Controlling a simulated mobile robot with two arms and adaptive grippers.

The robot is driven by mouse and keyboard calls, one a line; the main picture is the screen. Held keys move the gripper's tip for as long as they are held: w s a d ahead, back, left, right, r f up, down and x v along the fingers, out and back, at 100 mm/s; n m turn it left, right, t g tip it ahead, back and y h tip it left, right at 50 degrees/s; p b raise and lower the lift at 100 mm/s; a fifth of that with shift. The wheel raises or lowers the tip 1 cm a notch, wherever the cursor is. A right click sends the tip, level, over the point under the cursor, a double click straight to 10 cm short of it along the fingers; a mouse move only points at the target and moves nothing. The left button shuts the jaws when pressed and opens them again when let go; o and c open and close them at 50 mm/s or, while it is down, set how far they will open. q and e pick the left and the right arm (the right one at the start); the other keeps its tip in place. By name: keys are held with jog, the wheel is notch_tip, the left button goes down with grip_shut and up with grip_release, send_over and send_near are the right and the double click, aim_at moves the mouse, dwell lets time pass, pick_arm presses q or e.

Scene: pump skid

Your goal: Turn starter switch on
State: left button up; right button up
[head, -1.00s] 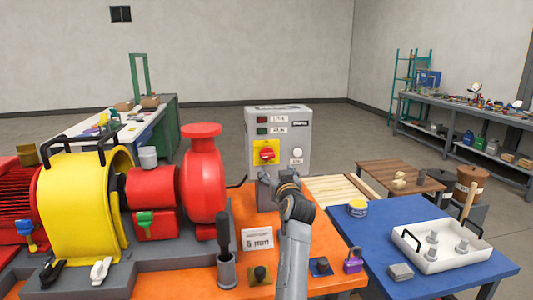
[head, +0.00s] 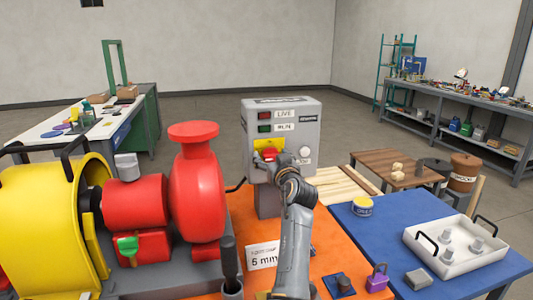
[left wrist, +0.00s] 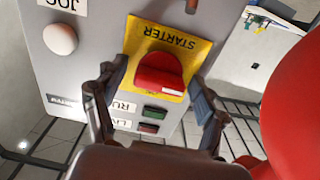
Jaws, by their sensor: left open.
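The starter switch is a red rotary knob (left wrist: 160,72) on a yellow plate (left wrist: 184,48) marked STARTER, on the front of a grey control box (head: 312,125). In the head view the knob (head: 270,153) is partly covered by my left gripper (head: 277,164). In the left wrist view my left gripper (left wrist: 158,100) is open, with one finger on each side of the knob and visible space between. I cannot tell whether a finger touches it. My right gripper is not in view.
A white JOG button (head: 305,153) sits right of the switch. A red pump (head: 197,190) stands close left of the box. A yellow guard (head: 45,215) is further left. A blue table (head: 400,225) with a white tray (head: 450,258) is at right.

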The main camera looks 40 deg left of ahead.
pick_arm(q)
jog(key=shift+d+r, duration=0.15)
jog(key=shift+r, duration=0.05)
jog(key=shift+c, duration=0.4)
jog(key=c, duration=1.1)
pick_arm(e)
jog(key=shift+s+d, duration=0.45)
